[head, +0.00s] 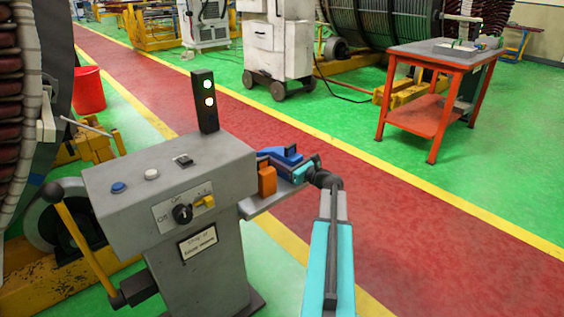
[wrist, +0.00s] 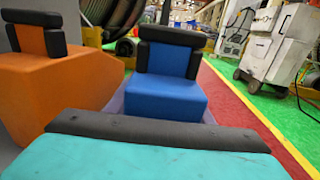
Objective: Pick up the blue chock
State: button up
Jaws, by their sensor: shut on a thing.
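The blue chock (head: 284,154) sits on the small side shelf of the grey console. In the wrist view the blue chock (wrist: 168,90) stands ahead with black pads at its top, and no fingers touch it. A teal block (wrist: 150,158) with a black bar fills the bottom of the wrist view, very close to the camera. My gripper (head: 312,172) is at the right end of the shelf, shut on the teal block, just right of the blue chock. The fingertips are hidden.
An orange chock (head: 267,180) stands beside the blue one, left in the wrist view (wrist: 60,80). The grey console (head: 170,190) with its lit signal post (head: 206,100) is close on the left. Open red floor (head: 430,220) lies to the right, with a red table (head: 440,70) beyond.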

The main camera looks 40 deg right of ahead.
aim_at(281, 150)
jog(key=shift+r, duration=0.15)
jog(key=shift+r, duration=0.45)
jog(key=r, duration=0.2)
jog(key=shift+s+r+p, duration=0.2)
jog(key=shift+r+p, duration=0.15)
jog(key=shift+p, duration=0.05)
jog(key=s+a, duration=0.2)
jog(key=s, duration=0.5)
jog(key=s+a+r, duration=0.1)
jog(key=s, duration=0.7)
jog(key=shift+a+p, duration=0.35)
jog(key=shift+r, duration=0.1)
dwell(1.0)
notch_tip(281, 150, up, 16)
jog(key=p, duration=1.6)
jog(key=shift+r, duration=0.1)
